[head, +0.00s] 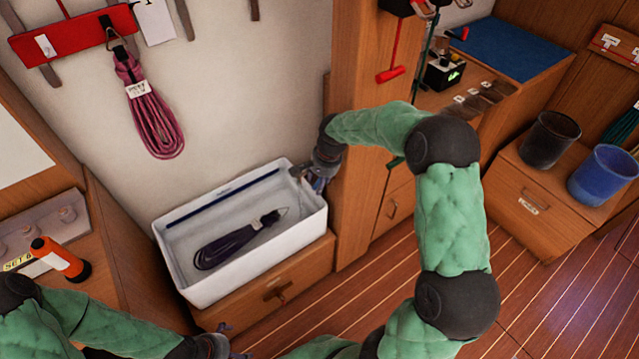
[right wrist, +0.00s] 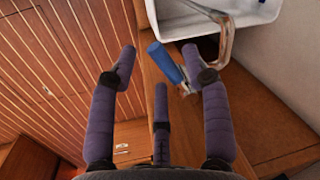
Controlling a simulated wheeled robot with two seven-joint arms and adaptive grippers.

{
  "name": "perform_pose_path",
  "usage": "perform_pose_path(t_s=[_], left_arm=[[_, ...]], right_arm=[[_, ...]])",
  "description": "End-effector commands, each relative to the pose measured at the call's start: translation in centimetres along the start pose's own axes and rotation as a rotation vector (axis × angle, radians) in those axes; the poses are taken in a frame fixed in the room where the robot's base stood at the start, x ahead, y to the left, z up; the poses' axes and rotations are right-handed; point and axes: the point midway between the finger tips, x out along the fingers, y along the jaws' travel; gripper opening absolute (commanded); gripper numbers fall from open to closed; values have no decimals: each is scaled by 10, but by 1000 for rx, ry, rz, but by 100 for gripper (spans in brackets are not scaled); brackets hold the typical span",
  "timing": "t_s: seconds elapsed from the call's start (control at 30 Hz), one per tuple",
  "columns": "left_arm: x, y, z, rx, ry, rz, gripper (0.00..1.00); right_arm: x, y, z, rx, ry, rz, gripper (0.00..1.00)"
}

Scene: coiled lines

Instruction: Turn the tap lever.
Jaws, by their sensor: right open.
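The tap (right wrist: 226,42) shows in the right wrist view as a curved metal spout at the white basin, with a blue-handled lever (right wrist: 165,62) beside it. My right gripper (right wrist: 158,64) is open and empty. The lever appears between its spread fingers, nearer the right one; I cannot tell whether they touch. In the head view my right gripper (head: 318,178) is at the basin's right end, and the tap there is mostly hidden by it. My left gripper (head: 214,346) is at the bottom edge, low in front of the basin, too small and dark to read.
The white basin (head: 176,268) sits on a wooden cabinet and holds a dark purple coiled line (head: 228,243). A wooden post (head: 352,200) stands right beside my right gripper. An orange torch (head: 62,260) is at left. Black and blue buckets (head: 604,175) stand at right. The plank floor between is clear.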

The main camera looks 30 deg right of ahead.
Motion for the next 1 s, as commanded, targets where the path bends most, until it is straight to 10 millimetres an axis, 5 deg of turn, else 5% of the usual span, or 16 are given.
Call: perform_pose_path(t_s=[0.33, 0.5, 1.0], left_arm=[[1, 0, 0, 0, 1, 0, 100], [1, 0, 0, 0, 1, 0, 100], [-8, 3, 0, 0, 0, 0, 100]], right_arm=[[3, 0, 0, 0, 0, 0, 46], [3, 0, 0, 0, 0, 0, 0], [4, -10, 2, 150, 30, 2, 0]])
